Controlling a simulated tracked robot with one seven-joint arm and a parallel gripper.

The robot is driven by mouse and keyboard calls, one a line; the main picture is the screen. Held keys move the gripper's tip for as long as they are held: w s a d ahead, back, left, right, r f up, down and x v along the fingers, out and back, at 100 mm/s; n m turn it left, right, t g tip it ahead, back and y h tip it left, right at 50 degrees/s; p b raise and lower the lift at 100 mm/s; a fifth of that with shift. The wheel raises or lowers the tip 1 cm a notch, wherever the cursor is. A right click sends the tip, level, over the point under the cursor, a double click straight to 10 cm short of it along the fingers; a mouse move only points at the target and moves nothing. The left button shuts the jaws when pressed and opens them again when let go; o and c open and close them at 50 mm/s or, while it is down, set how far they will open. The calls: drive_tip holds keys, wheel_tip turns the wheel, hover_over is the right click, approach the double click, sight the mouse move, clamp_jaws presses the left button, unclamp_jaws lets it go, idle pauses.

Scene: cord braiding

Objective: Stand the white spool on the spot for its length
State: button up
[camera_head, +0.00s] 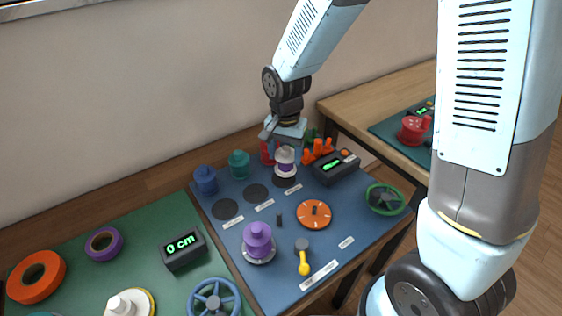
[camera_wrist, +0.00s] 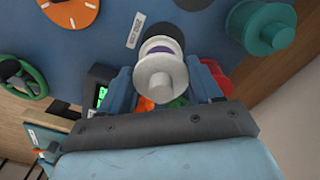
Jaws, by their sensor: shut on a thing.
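The white spool (camera_head: 285,157), with a band of purple cord, is between the fingers of my gripper (camera_head: 284,142) at the back of the blue mat. In the wrist view the spool (camera_wrist: 160,75) sits between the two blue fingers of my gripper (camera_wrist: 163,84), which is shut on it. The spool looks upright, over the rearmost of three dark round spots (camera_head: 285,182). I cannot tell whether its base touches that spot. The middle spot (camera_head: 255,192) and front-left spot (camera_head: 225,209) are bare.
A blue spool (camera_head: 205,181) and teal spool (camera_head: 239,165) stand left of the held spool; a red thing (camera_head: 267,153) is close behind it. A black counter (camera_head: 335,167) and orange pegs (camera_head: 316,150) are close right. A purple spool (camera_head: 258,242) and orange dial (camera_head: 313,214) stand in front.

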sight(284, 155)
drive_tip(key=shift+w+a+f, duration=0.1)
drive_tip(key=shift+a+f, duration=0.05)
drive_tip(key=shift+f, duration=1.65)
drive_tip(key=o, duration=1)
drive_tip(key=shift+f, duration=0.1)
wheel_tip(284, 155, up, 12)
drive_tip(key=shift+r, duration=0.15)
